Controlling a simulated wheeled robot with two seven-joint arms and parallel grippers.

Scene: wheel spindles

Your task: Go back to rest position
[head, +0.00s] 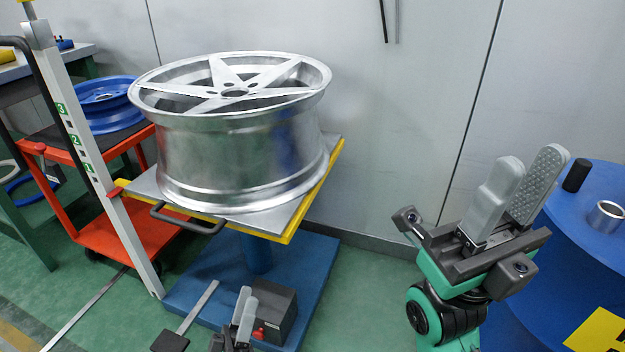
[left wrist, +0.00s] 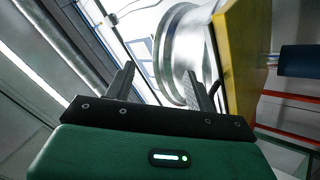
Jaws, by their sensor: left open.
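My left gripper (head: 246,300) is low at the bottom of the head view, partly cut off, in front of the lift table's base. In the left wrist view its two fingers (left wrist: 158,82) stand apart with nothing between them. My right gripper (head: 526,165) points up at the right of the head view. Its fingers are apart and empty, with one dotted inner pad showing. A silver wheel rim (head: 240,145) lies flat, spokes up, on the yellow-edged table (head: 318,198). Neither gripper touches it in the head view. The rim also shows beyond the fingers in the left wrist view (left wrist: 182,55).
A red cart (head: 125,235) with a blue rim (head: 105,105) stands at the left, behind a grey numbered post (head: 85,135). A blue round table (head: 585,220) holding a black cylinder (head: 577,175) and a metal ring (head: 606,214) is close to my right gripper.

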